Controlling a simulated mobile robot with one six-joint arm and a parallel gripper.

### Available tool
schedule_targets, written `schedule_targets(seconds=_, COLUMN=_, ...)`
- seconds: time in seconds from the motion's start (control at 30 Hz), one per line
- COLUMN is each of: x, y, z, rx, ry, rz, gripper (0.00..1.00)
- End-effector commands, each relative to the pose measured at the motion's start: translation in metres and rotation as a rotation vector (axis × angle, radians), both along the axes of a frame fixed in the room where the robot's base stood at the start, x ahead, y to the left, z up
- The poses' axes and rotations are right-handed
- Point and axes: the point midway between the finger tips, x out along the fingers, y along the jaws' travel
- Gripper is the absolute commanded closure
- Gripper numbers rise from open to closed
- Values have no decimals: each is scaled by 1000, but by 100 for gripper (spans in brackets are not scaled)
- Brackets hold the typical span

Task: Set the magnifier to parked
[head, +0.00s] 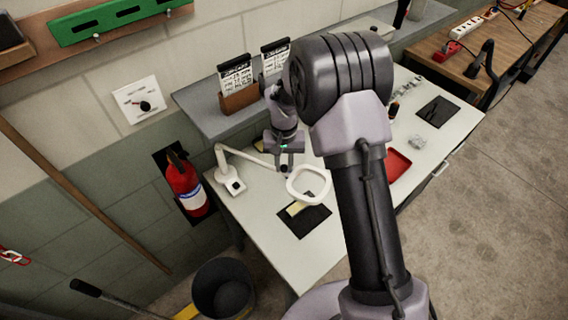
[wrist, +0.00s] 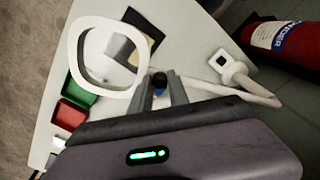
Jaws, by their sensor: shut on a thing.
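The magnifier is a white swing-arm lamp with a base (head: 230,182) on the worktable and a squarish ring head (head: 309,186) over the dark mat. In the wrist view its ring (wrist: 78,62) is at upper left and its arm (wrist: 262,98) runs right to the base. In the wrist view my gripper (wrist: 160,84) is shut on a small dark, bluish knob at that joint. The fingers partly hide the knob.
A dark mat (head: 316,222) with a yellowish piece lies under the ring. A red tray (head: 397,165) is on the table behind my arm. A red fire extinguisher (head: 186,186) hangs on the wall, left of the table. A bucket (head: 224,290) stands on the floor. A shelf (head: 205,118) runs behind.

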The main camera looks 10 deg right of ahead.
Motion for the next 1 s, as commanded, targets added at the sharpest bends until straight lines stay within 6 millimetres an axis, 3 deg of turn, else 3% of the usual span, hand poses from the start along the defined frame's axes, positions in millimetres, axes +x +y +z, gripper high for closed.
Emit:
schedule_targets(seconds=0.87, x=0, y=0, z=0, rx=0, ry=0, rz=0, gripper=100)
schedule_targets(seconds=1.0, x=10, y=-6, z=1, rx=0, ry=-1, rz=38, gripper=100)
